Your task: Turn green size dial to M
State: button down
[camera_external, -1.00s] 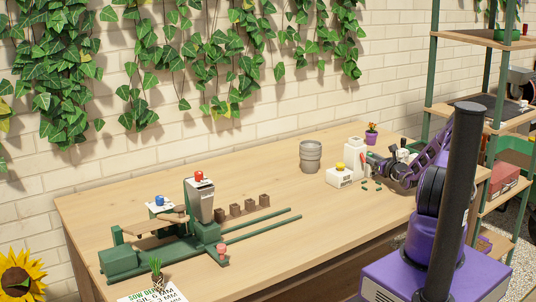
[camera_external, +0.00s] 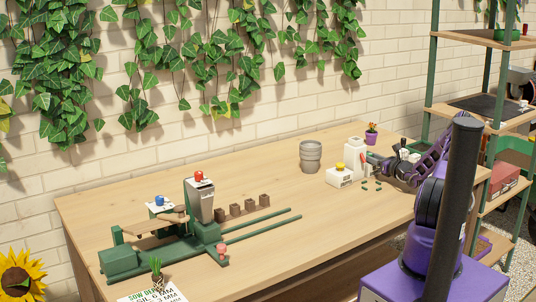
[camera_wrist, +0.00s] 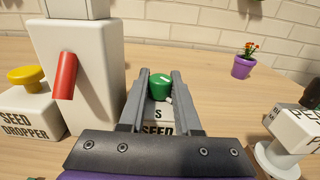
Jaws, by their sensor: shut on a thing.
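The green size dial (camera_wrist: 160,84) is between the two grey fingers of my gripper (camera_wrist: 160,76) in the wrist view. My gripper is shut on it. A small white mark shows at the dial's lower right edge. The white plate below the dial carries the letter S (camera_wrist: 158,114) and the word SEED, partly hidden by my gripper. No M can be seen. In the external view my gripper is at the right end of the table, and the dial is too small to make out clearly.
Left of my gripper stands a white dispenser (camera_wrist: 80,75) with a red lever (camera_wrist: 65,76), beside the seed dropper box (camera_wrist: 28,112) with its yellow button. A white labelled block (camera_wrist: 298,130) is at the right. A purple flowerpot (camera_wrist: 242,66) stands behind.

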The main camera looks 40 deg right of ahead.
jog(key=c, duration=0.9)
grip_release()
jog(key=s, duration=1.7)
jog(key=shift+s+p, duration=0.2)
jog(key=shift+p, duration=0.1)
jog(key=shift+r, duration=0.1)
